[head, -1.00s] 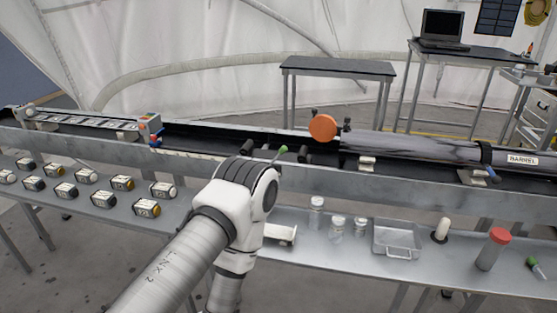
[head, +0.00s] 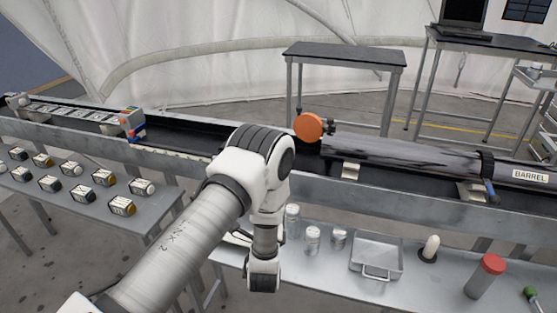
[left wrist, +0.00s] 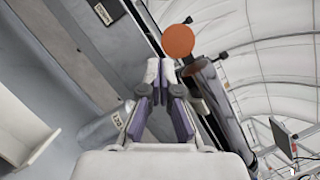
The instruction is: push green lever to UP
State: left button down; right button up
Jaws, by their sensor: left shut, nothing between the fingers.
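The lever with the green knob is not visible in either current view; in the head view my left arm covers the part of the trough where it stood. My left gripper (left wrist: 160,74) shows in the left wrist view with its two purple-padded fingers converging at the tips, shut and empty. In that view it points toward the orange disc (left wrist: 178,40), with the dark barrel tube (left wrist: 213,95) just to its right. No contact with any lever can be seen. In the head view the gripper's fingers cannot be made out. My right gripper is out of view.
The long trough holds the barrel (head: 410,158) and the orange disc (head: 308,126). A lower bench carries jars (head: 312,240), a metal tray (head: 376,255) and a red-capped tube (head: 486,275). Several labelled blocks (head: 85,190) sit at left. A green-tipped object (head: 530,292) lies at lower right.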

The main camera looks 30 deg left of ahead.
pick_arm(q)
jog(key=w+a+r+p, duration=0.3)
jog(key=w+a+r, duration=0.1)
jog(key=w+a, duration=0.4)
jog(key=shift+w+a+r, duration=0.2)
jog(key=shift+w+a, duration=0.05)
jog(key=shift+w, duration=0.2)
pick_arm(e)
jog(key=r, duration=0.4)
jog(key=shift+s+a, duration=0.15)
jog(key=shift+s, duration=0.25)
pick_arm(q)
jog(key=shift+a+r+n+p, duration=0.2)
jog(key=shift+n+p, duration=0.1)
jog(key=shift+n, duration=0.1)
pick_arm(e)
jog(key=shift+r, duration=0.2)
